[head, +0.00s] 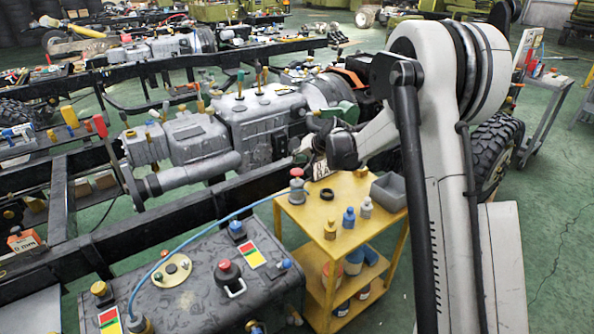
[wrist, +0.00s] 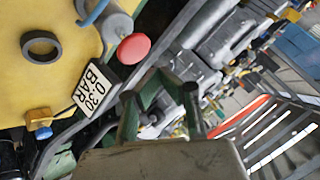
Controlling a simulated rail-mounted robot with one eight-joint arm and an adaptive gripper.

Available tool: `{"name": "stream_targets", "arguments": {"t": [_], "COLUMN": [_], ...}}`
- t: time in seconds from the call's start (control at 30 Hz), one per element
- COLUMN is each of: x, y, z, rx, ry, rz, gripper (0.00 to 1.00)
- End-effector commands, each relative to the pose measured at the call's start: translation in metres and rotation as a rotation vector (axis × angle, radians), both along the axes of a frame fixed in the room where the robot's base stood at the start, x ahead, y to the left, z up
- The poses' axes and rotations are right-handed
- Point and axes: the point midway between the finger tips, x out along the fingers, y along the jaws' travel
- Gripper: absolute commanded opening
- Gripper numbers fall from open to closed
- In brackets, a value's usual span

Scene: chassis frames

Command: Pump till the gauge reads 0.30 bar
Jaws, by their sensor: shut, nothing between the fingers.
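The hand pump (head: 297,186) stands at the left back corner of the yellow cart, with a red knob on top. In the wrist view the red knob (wrist: 134,47) and grey pump body (wrist: 114,25) are upper left of my gripper. A blue hose (head: 215,222) runs from the pump to a fitting on the grey tank. A card reading 0.30 BAR (wrist: 95,87) is beside the pump. My gripper (wrist: 160,88) is shut and empty, near the pump and apart from the knob. A round brass disc (head: 171,270) lies on the tank; I cannot make out a gauge reading.
The yellow cart (head: 287,222) also holds a black ring (head: 327,195), small bottles and a grey bin (head: 388,191). The grey tank (head: 205,285) has a red button and coloured labels. Chassis rails and an engine (head: 258,120) stand close behind the pump.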

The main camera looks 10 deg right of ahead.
Motion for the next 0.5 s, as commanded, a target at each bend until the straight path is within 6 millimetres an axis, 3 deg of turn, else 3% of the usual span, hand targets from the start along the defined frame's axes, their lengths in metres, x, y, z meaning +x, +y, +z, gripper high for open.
{"name": "stream_targets", "arguments": {"t": [0.3, 0.5], "x": [0.000, 0.000], "y": [0.000, 0.000], "z": [0.029, 0.033], "rx": [0.000, 0.000], "ry": [0.000, 0.000], "rz": [0.000, 0.000], "gripper": [0.00, 0.00]}}
